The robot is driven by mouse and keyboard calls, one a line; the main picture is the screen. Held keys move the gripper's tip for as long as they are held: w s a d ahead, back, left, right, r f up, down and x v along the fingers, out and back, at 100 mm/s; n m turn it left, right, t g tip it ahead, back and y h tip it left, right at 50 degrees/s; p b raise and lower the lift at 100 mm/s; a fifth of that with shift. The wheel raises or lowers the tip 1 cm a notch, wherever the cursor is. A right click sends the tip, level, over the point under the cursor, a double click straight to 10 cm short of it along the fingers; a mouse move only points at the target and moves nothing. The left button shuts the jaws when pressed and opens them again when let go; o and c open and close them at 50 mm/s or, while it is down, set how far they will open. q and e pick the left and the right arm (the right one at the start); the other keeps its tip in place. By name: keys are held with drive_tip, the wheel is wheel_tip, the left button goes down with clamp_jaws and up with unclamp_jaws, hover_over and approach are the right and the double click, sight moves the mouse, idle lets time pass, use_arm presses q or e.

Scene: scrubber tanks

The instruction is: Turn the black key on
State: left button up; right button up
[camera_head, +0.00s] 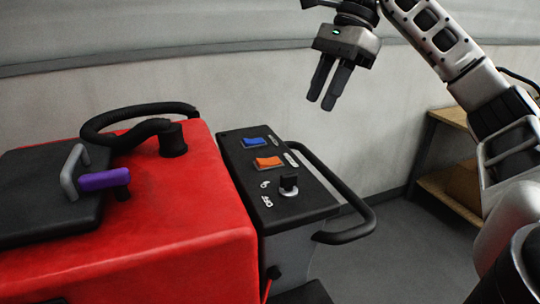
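The black key (289,182) stands upright in a round metallic switch at the front end of the black control panel (240,165). White markings sit beside it, one of which seems to read OFF. Which marking the key points to is too small to tell. My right gripper (321,103) hangs above and behind the panel, fingers pointing down. Its two fingers are a little apart with nothing between them, and it is well clear of the key. My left gripper is not in view.
A blue switch (254,142) and an orange switch (269,162) are on the same panel. A black handle bar (345,190) loops around its right side. The red machine body (170,220) carries a black hose (110,140) and a purple-gripped lever (104,179). Wooden shelves (450,185) stand at right.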

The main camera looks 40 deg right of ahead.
sight(291, 173)
drive_tip(key=b+x, duration=0.2)
drive_tip(key=x, duration=0.2)
drive_tip(key=b+x, duration=0.3)
drive_tip(key=x, duration=0.2)
drive_tip(key=b+x, duration=0.3)
drive_tip(key=x, duration=0.2)
drive_tip(key=shift+s+d+f, duration=0.1)
drive_tip(key=shift+s+d, duration=0.1)
drive_tip(key=shift+s, duration=0.15)
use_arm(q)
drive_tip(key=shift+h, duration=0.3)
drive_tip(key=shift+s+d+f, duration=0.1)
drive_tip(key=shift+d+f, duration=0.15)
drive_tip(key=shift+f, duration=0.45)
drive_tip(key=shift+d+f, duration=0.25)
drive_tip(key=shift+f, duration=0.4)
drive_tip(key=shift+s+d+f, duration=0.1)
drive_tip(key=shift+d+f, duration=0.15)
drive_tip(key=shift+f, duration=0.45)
use_arm(e)
drive_tip(key=shift+w+a+f, duration=0.1)
drive_tip(key=shift+a+f, duration=0.2)
drive_tip(key=shift+f, duration=0.35)
clamp_jaws()
